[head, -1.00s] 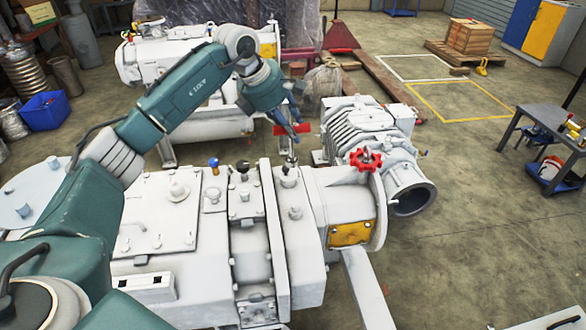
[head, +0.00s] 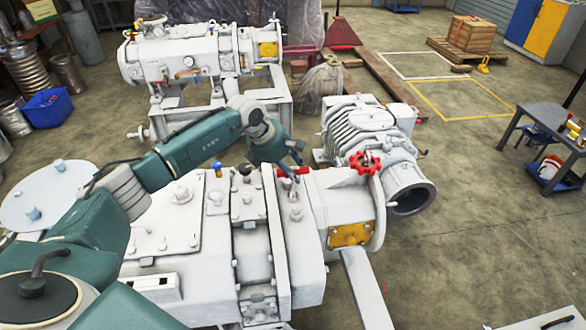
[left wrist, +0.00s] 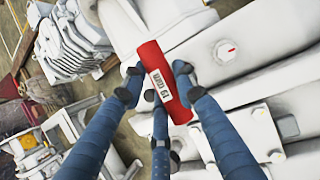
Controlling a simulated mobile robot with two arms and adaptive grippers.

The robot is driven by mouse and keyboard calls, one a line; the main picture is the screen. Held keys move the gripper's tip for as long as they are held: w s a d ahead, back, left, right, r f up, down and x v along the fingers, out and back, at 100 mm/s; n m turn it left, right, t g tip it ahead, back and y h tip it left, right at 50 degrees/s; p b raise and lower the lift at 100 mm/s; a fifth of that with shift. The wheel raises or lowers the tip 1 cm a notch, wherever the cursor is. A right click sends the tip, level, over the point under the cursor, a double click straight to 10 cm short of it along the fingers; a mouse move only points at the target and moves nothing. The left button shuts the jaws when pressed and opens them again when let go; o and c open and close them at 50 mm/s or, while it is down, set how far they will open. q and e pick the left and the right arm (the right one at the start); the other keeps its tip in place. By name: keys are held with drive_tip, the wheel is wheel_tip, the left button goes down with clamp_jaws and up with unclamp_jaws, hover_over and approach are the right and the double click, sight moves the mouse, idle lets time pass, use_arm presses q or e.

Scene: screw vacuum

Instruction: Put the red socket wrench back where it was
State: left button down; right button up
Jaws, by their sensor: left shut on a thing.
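The red socket wrench (left wrist: 152,58) is a short red cylinder with a white label that reads 19 mm. My left gripper (left wrist: 160,88) is shut on it, with blue fingers on both sides. In the head view my left gripper (head: 289,168) is over the top of the large white pump (head: 185,225), near its right end. A small red part of the wrench (head: 301,170) shows beside the fingers there. The wrench appears to be close above a fitting (head: 295,211) on the pump; I cannot tell if they touch. My right gripper is not in view.
A red handwheel valve (head: 365,162) stands just right of the gripper. Blue (head: 217,167) and black knobs stick up to the left. A ribbed motor (head: 370,130) and a second white pump (head: 200,55) stand behind. The floor to the right is open, before a grey table (head: 545,115).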

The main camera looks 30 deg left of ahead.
use_arm(q)
drive_tip(key=shift+f, duration=0.15)
drive_tip(key=c, duration=1.3)
unclamp_jaws()
drive_tip(key=shift+c, duration=0.2)
drive_tip(key=shift+r, duration=0.35)
drive_tip(key=b+v, duration=0.4)
drive_tip(key=v, duration=0.7)
drive_tip(key=shift+s+r, duration=0.3)
drive_tip(key=shift+s, duration=0.05)
drive_tip(key=shift+f, duration=0.1)
